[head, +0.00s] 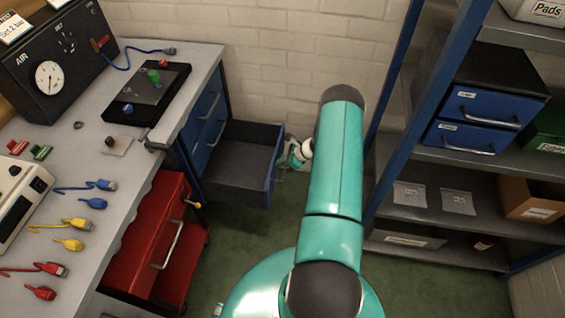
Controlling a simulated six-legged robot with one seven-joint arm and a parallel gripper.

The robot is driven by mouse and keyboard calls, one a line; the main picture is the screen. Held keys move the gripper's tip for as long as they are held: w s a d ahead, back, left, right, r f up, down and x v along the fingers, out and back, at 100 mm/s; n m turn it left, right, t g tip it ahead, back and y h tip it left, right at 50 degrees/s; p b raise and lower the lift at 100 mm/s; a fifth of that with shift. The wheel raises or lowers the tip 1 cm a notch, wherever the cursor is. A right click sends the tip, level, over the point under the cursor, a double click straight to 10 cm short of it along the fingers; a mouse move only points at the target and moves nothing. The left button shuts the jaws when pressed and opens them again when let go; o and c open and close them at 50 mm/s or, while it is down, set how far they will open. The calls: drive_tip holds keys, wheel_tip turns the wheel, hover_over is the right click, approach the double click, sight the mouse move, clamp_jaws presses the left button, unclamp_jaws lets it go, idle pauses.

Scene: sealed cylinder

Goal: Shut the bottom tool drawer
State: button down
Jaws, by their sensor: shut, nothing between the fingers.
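The bottom tool drawer (238,160) stands pulled out from the blue cabinet under the bench in the head view. Its grey inside looks empty, and its blue front faces right. Two blue drawers (208,117) above it look closed. My gripper (291,162) is beside the right side of the open drawer's front, partly hidden behind my teal arm. It is shut and empty. I cannot tell whether it touches the drawer front.
A red tool cart (157,240) stands on the green floor left of my arm. A shelf rack (437,155) with blue drawers and boxes stands at the right. A white brick wall (285,60) closes the back. Bare floor (240,230) lies before the drawer.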

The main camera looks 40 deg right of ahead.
drive_tip(key=w+a, duration=1.7)
drive_tip(key=w, duration=0.5)
drive_tip(key=shift+a, duration=0.15)
drive_tip(key=shift+w+a+r, duration=0.15)
drive_tip(key=shift+w+a, duration=0.05)
drive_tip(key=s+d+r, duration=0.6)
drive_tip(key=s+d, duration=0.2)
drive_tip(key=s, duration=0.1)
drive_tip(key=shift+s+r, duration=0.2)
drive_tip(key=shift+r, duration=0.15)
